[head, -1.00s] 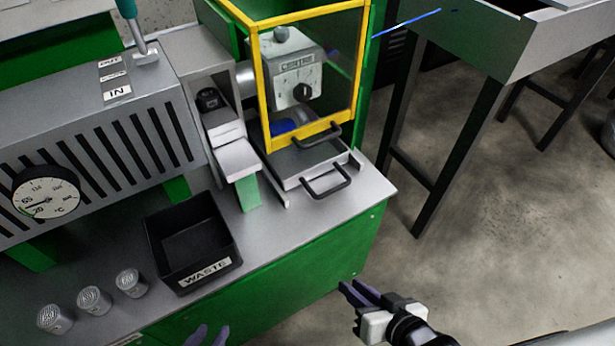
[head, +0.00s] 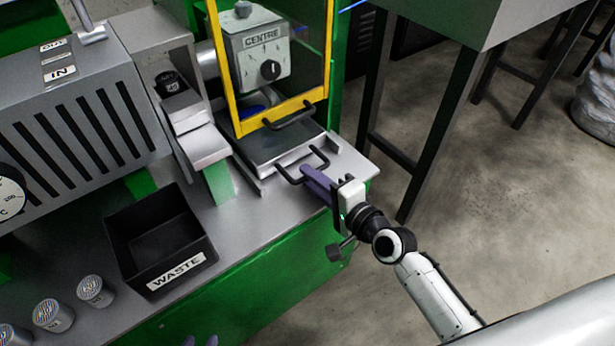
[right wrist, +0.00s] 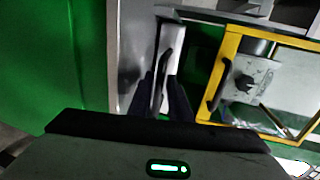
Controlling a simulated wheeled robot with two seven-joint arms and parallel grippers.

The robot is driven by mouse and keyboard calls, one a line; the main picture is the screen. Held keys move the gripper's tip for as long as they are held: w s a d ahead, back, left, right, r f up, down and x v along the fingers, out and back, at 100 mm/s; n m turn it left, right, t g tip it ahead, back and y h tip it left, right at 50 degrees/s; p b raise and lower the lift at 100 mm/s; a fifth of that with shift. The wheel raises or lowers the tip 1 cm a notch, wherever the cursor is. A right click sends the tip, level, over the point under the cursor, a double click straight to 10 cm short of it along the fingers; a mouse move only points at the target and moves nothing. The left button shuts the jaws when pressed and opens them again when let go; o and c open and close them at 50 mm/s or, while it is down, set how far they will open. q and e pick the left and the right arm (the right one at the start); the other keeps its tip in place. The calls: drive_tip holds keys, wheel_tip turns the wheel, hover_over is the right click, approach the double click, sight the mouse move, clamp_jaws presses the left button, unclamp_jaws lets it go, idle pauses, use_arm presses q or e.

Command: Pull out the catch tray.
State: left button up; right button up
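The catch tray (head: 284,150) is a flat grey tray under the yellow-framed guard, with a black bar handle (head: 291,180) on its front. My right gripper (head: 308,176) is at that handle, its purple fingers pointing at the tray front. In the right wrist view its fingers (right wrist: 164,100) are apart, with the dark handle (right wrist: 166,66) just ahead of or between their tips; contact cannot be told.
The yellow guard (head: 234,70) has its own black handle (head: 290,117) just above the tray. A black WASTE bin (head: 160,240) and several cans (head: 95,290) stand on the bench to the left. The bench top in front of the tray is clear. A dark table leg (head: 440,130) stands right.

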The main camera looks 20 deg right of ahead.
drive_tip(key=shift+x, duration=0.8)
clamp_jaws()
drive_tip(key=shift+s, duration=0.1)
